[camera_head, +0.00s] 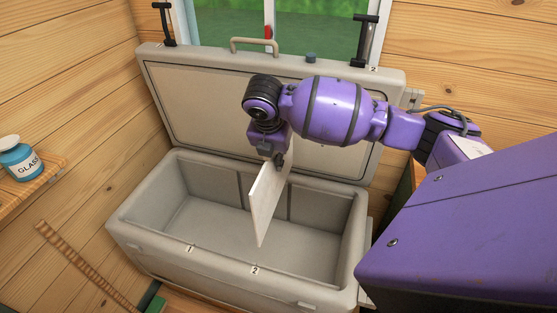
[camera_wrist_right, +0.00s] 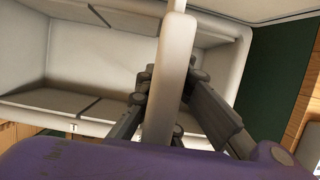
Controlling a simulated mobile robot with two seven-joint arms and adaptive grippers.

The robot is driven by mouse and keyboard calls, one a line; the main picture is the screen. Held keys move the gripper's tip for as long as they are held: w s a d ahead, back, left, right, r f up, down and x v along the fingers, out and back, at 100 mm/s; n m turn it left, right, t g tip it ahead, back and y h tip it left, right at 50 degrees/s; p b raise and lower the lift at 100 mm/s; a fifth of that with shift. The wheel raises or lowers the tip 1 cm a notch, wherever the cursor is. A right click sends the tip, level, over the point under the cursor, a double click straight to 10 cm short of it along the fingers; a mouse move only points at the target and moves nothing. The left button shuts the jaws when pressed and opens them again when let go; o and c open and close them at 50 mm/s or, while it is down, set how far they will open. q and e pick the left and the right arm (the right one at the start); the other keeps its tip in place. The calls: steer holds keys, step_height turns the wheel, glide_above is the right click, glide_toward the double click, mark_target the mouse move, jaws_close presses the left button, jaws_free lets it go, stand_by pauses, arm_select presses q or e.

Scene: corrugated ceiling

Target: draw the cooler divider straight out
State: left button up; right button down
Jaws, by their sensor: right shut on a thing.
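The cooler divider (camera_head: 265,204) is a thin pale panel, upright over the open cooler (camera_head: 177,238). My right gripper (camera_head: 277,160) is shut on its top edge. The lower end of the panel shows in front of the cooler's inside; I cannot tell whether it is still between the walls or above them. In the right wrist view the divider (camera_wrist_right: 176,75) runs up between the two fingers (camera_wrist_right: 180,110). The cooler is grey, with vertical grooves on its inner back wall. My left gripper is not in view.
The cooler lid (camera_head: 205,105) stands open behind, with a handle on top, below a window. A blue jar labelled GLASS (camera_head: 20,160) stands on a wooden shelf (camera_head: 45,180) at the left. The cooler's left part is empty. Wooden walls stand close around.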

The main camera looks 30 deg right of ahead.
steer(key=shift+r, duration=6.3)
step_height(320, 180, up, 6)
steer(key=shift+r, duration=0.25)
